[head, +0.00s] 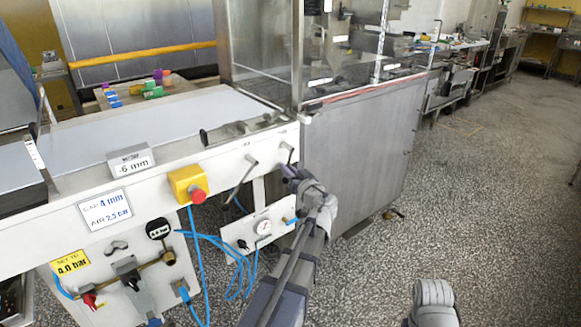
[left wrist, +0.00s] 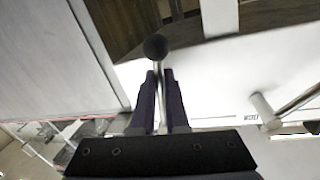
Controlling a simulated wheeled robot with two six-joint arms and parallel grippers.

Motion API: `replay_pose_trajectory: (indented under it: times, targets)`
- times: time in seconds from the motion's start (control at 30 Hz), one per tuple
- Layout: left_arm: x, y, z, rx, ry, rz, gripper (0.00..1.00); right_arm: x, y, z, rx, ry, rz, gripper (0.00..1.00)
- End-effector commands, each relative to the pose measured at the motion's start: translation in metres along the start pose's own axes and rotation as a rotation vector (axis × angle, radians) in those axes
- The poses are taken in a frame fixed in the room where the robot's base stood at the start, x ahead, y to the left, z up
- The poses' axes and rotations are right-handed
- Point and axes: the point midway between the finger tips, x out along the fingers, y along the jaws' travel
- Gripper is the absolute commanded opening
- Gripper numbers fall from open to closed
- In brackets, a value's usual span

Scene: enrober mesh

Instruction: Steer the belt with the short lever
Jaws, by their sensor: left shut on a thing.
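A slim lever (head: 290,155) stands out from the white front panel of the belt machine, near its right end. My left gripper (head: 288,172) is at this lever. In the left wrist view my left gripper (left wrist: 160,75) is shut on the lever's thin rod, and its round black knob (left wrist: 155,47) sticks out just past the fingertips. A second lever (head: 247,171) is on the same panel to the left; it also shows in the left wrist view (left wrist: 266,110), apart from the fingers. The pale belt (head: 160,118) lies flat on top. My right gripper is out of view.
A yellow box with a red button (head: 189,186) is on the panel left of the levers. Blue hoses (head: 205,250) hang below, beside a gauge plate (head: 262,228). A steel cabinet (head: 360,150) stands close on the right. The floor at right is clear.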

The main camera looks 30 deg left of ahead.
Motion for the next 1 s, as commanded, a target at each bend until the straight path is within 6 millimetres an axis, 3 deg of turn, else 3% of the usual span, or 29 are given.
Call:
replay_pose_trajectory:
  times: [0.43,0.47,0.7,1.0]
  targets:
    - [-0.0011,-0.0049,0.0,0.072,-0.014,0.0,0.0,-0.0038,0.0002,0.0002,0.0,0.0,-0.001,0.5]
    - [-0.0011,-0.0049,0.0,0.072,-0.014,0.0,0.13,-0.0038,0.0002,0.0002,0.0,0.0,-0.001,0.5]
    - [-0.001,-0.0049,0.0,0.071,-0.014,0.0,0.4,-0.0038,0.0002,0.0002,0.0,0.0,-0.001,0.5]
    - [-0.0038,-0.005,-0.0001,0.071,-0.013,0.0,0.42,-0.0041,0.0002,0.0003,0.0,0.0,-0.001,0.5]
